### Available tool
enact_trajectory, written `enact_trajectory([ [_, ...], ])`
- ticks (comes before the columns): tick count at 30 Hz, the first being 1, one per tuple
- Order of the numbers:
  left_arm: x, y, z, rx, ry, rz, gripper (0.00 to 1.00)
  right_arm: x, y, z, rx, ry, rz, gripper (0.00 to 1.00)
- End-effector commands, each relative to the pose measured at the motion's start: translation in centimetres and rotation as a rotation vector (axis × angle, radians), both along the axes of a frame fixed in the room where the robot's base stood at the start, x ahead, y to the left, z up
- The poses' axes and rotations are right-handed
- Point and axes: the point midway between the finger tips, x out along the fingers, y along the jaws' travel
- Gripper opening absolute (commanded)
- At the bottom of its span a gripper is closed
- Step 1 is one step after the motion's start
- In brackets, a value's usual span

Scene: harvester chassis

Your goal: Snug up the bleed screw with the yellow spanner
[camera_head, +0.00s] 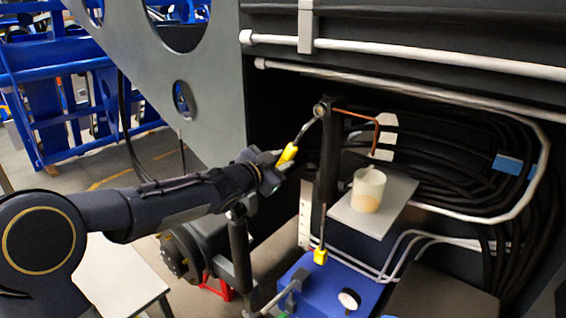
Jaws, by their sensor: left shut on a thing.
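My left gripper (275,162) comes in from the left and is shut on the yellow handle of the yellow spanner (287,155). The spanner's metal shank slants up and right from the gripper. Its head is at the bleed screw (321,109), a small metal fitting at the top of a dark upright post (330,160). At this size I cannot tell whether the head is fully around the screw or only touching it. My right gripper is not in view.
A copper tube (360,114) runs right from the fitting towards a cup (368,188) of pale liquid on a grey shelf (392,205). Black hoses (450,155) fill the right side. A blue unit (320,295) with a gauge (349,299) and yellow-gripped lever (320,255) stands below.

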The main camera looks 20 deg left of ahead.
Motion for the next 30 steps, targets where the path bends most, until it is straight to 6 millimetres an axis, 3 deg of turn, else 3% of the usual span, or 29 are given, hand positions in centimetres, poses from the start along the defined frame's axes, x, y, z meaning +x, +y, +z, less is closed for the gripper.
enact_trajectory([
  [8, -0.3, -0.3, 0.0, -0.03, 0.006, -0.001, 0.0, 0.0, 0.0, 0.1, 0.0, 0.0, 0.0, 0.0],
  [30, -3.6, 0.9, 0.1, -0.029, 0.008, 0.002, 0.0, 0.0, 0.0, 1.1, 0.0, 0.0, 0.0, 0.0],
])
